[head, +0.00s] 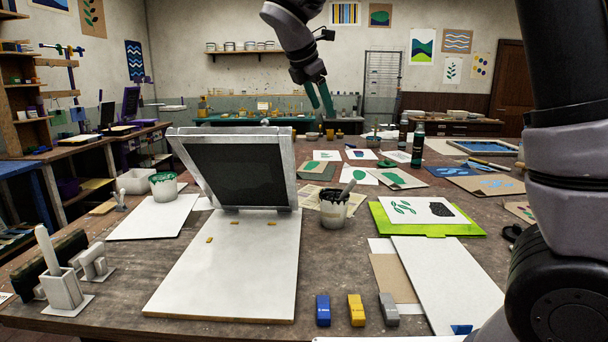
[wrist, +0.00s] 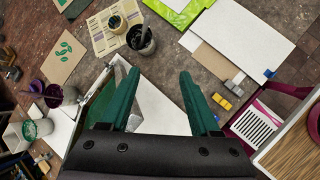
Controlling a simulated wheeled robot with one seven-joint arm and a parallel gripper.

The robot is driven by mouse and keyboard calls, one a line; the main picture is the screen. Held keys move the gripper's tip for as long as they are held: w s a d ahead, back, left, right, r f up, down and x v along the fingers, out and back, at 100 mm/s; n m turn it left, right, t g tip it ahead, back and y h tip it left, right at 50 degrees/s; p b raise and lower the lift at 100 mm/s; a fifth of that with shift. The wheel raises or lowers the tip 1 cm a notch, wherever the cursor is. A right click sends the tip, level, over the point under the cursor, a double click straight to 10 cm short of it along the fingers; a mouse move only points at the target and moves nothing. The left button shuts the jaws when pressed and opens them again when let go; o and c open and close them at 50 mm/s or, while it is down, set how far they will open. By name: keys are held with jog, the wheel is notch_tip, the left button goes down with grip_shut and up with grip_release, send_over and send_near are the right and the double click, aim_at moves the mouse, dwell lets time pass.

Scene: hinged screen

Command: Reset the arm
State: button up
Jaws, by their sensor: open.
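My gripper (head: 319,101) is raised high above the table, behind and to the right of the hinged screen in the head view. Its two green fingers are apart with nothing between them; the open gripper (wrist: 160,98) also shows in the wrist view. The hinged screen (head: 241,172), a dark mesh in a pale frame, is tilted up from the back of a white base board (head: 228,272). In the wrist view the screen is partly hidden by the left finger, and the white board (wrist: 165,95) lies below the fingers.
A pot of dark ink (head: 333,212) stands right of the screen, and a pot of green ink (head: 163,190) stands left. Blue, yellow and grey blocks (head: 357,310) lie at the front. A lime green board (head: 385,222) and prints cover the right side. The air around my gripper is clear.

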jog(key=s+d+m+g+y, duration=0.1)
jog(key=s+d+m, duration=0.1)
jog(key=d+m, duration=0.25)
jog(key=s+d+m+y, duration=0.1)
jog(key=s+d+m, duration=0.2)
jog(key=d, duration=0.3)
jog(key=s+d+f+m+t+y, duration=0.1)
jog(key=s+d+m+y, duration=0.1)
jog(key=s+d+m, duration=0.4)
jog(key=s+d+m+t+y, duration=0.1)
jog(key=s+d+m+y, duration=0.1)
jog(key=s+d+m, duration=0.4)
jog(key=s+m, duration=0.5)
jog(key=m, duration=0.4)
jog(key=shift+s+d+f, duration=0.15)
jog(key=shift+s+f, duration=0.25)
